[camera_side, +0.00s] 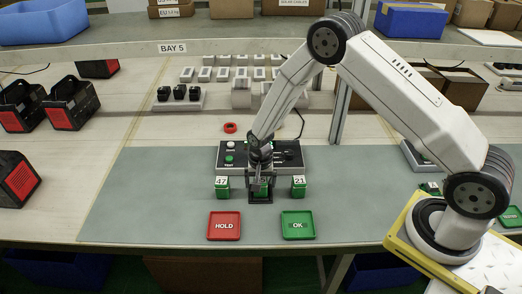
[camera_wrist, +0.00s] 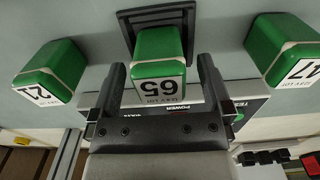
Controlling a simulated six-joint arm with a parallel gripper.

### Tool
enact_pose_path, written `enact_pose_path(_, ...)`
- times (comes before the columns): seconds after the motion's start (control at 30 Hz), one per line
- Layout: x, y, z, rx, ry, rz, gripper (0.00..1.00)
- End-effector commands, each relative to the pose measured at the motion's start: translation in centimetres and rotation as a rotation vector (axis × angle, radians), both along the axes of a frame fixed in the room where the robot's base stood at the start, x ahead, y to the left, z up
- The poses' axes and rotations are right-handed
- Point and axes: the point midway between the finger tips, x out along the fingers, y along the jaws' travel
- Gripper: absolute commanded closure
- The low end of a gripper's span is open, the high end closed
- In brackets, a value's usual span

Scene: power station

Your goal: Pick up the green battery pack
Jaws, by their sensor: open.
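Three green battery packs stand in a row in the side view: one marked 47 (camera_side: 222,187) at left, one marked 21 (camera_side: 298,186) at right, and a middle one (camera_side: 263,187) partly hidden by my gripper (camera_side: 261,180). In the wrist view the middle pack (camera_wrist: 160,52), its label reading 65 upside down, lies between the two fingers of my gripper (camera_wrist: 161,72). The fingers are open, with a gap visible on each side of the pack. Pack 21 (camera_wrist: 48,70) and pack 47 (camera_wrist: 285,48) lie outside the fingers. A dark square frame (camera_wrist: 126,22) shows around the middle pack's far end.
A control box (camera_side: 229,146) stands just behind the packs. A red HOLD tray (camera_side: 224,236) and a green OK tray (camera_side: 298,234) lie in front. The grey mat (camera_side: 140,200) is clear at left. Black-and-red units (camera_side: 78,112) stand farther left.

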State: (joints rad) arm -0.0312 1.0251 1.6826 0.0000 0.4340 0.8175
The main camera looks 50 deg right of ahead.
Motion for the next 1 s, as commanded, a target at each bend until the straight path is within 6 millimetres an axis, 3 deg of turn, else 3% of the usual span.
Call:
enact_pose_path(0.23,0.0,0.0,-2.0,0.0,0.0,0.0,0.0)
enact_pose_path(0.8,0.0,0.0,-2.3,0.0,-0.001,0.0,0.0)
enact_pose_path(0.83,0.0,0.0,-2.3,0.0,-0.001,0.0,0.03)
enact_pose_path(0.87,0.0,0.0,-2.3,0.0,-0.001,0.0,0.13)
enact_pose_path(1.0,0.0,0.0,-2.3,0.0,-0.001,0.0,0.57)
